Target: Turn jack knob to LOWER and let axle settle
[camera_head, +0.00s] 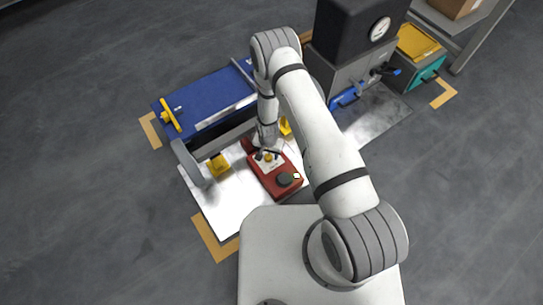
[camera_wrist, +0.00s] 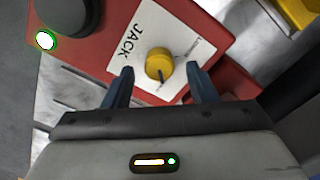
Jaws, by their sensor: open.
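The red jack unit (camera_head: 282,186) lies on the light floor plate in the head view, with a black round part (camera_head: 285,179) at its near end. In the wrist view its white label (camera_wrist: 135,32) reads JACK, and a yellow knob (camera_wrist: 160,64) with a dark pointer mark sits on that label. The mark points toward my gripper; the smaller label words are too small to read. My gripper (camera_wrist: 163,82) is open, one finger on each side of the knob, with visible gaps to it. In the head view my gripper (camera_head: 267,156) is over the jack's label. The axle cannot be made out clearly.
A blue bench-like unit (camera_head: 215,103) with a yellow handle (camera_head: 170,115) stands behind the jack. Yellow blocks (camera_head: 218,165) stand near it. A dark machine with a gauge (camera_head: 379,29) and a teal box (camera_head: 428,73) are at the upper right. Grey floor is clear at left.

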